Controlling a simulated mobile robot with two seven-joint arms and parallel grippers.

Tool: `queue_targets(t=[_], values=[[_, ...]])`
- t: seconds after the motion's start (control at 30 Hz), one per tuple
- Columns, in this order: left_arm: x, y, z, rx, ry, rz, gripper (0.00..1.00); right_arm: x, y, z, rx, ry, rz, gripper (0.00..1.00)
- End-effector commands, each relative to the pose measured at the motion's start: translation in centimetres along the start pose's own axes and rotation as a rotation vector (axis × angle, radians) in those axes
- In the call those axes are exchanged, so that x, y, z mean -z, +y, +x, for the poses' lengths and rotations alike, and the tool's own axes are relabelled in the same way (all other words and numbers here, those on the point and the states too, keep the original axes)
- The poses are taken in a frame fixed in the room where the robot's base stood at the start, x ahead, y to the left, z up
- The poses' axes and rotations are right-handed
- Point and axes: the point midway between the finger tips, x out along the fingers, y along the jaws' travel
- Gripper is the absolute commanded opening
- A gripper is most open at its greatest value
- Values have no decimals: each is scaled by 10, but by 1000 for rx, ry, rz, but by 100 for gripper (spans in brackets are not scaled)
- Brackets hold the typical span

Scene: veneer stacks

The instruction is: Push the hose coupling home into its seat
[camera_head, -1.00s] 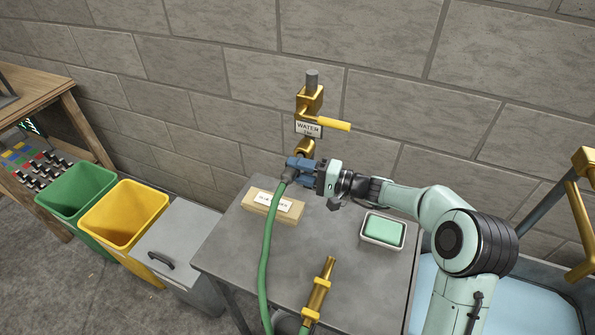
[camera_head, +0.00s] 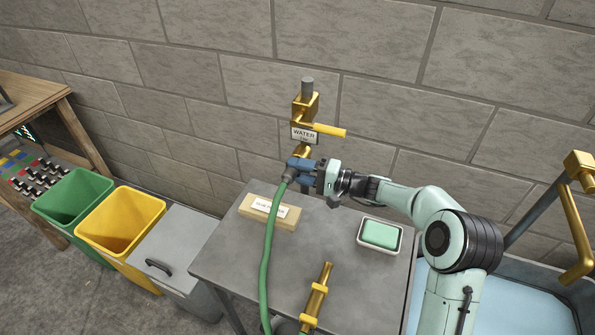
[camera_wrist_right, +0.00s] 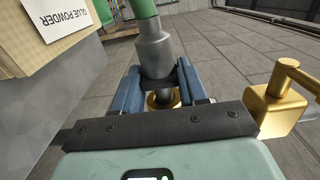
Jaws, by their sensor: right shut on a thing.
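My right gripper (camera_head: 301,172) is shut on the grey hose coupling (camera_head: 289,175), just below the brass water outlet (camera_head: 304,152) on the wall. The green hose (camera_head: 267,255) hangs from the coupling past the table's front. In the right wrist view, the blue fingers (camera_wrist_right: 165,92) close around the coupling (camera_wrist_right: 153,48). A brass ring (camera_wrist_right: 163,100) shows between the fingers, in line with the coupling's end. The fingers partly hide where the two meet, so I cannot tell how deep the coupling sits. My left gripper is not in view.
A yellow tap lever (camera_head: 328,129) and a WATER sign (camera_head: 304,134) are just above my gripper. The grey table (camera_head: 233,262) carries a labelled box (camera_head: 285,216), a green block in a tray (camera_head: 380,234) and a brass fitting (camera_head: 315,296). Bins (camera_head: 122,222) stand left.

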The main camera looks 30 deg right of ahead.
Motion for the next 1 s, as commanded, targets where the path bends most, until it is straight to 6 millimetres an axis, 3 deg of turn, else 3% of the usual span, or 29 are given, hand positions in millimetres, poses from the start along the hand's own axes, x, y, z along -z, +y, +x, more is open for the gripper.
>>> queue_targets(t=[0.77,0.8,0.87,0.9,1.0], values=[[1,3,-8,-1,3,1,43,21,-1,-1,0,3,-1,9],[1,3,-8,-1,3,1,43,21,-1,-2,0,3,-1,45],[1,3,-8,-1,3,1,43,21,0,-2,0,4,-1,65],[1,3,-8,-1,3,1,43,21,0,-2,-1,5,-1,72],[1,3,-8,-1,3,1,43,21,1,-2,-2,5,0,72]])
